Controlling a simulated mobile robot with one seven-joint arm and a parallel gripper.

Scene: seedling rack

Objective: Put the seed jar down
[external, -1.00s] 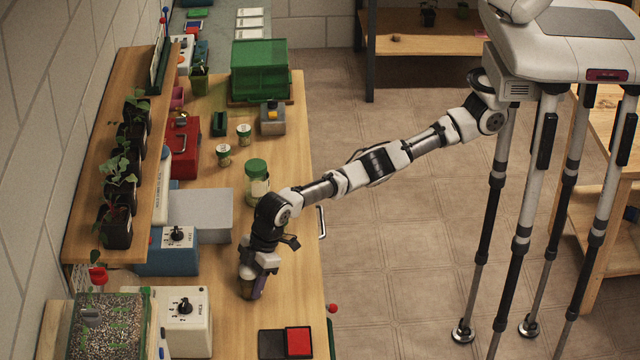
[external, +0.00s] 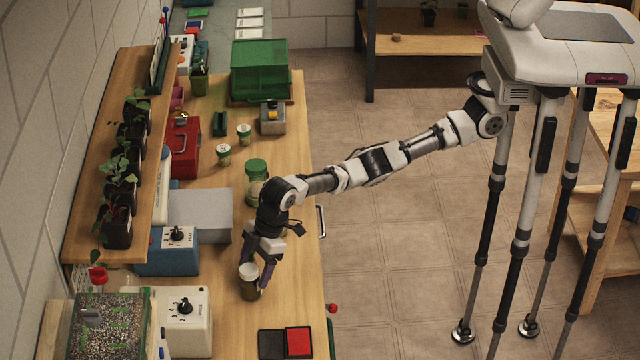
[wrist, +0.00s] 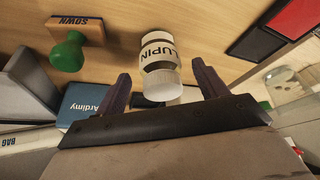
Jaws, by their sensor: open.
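The seed jar (external: 248,282) is a small dark jar with a white lid, standing upright on the wooden bench. In the wrist view the jar (wrist: 159,50) shows a white label reading LUPIN and its white lid towards me. My gripper (external: 258,268) is just above and around the lid level of the jar. In the wrist view my gripper (wrist: 162,78) is open, with one dark finger on each side of the jar and clear gaps between. The jar stands free of the fingers.
A stamp with a green knob (wrist: 68,54) and a blue Ardimy box (wrist: 92,102) are near the jar. A black and red pad (external: 285,344) lies in front. A white dial box (external: 188,318) and a green-lidded jar (external: 257,182) stand close by.

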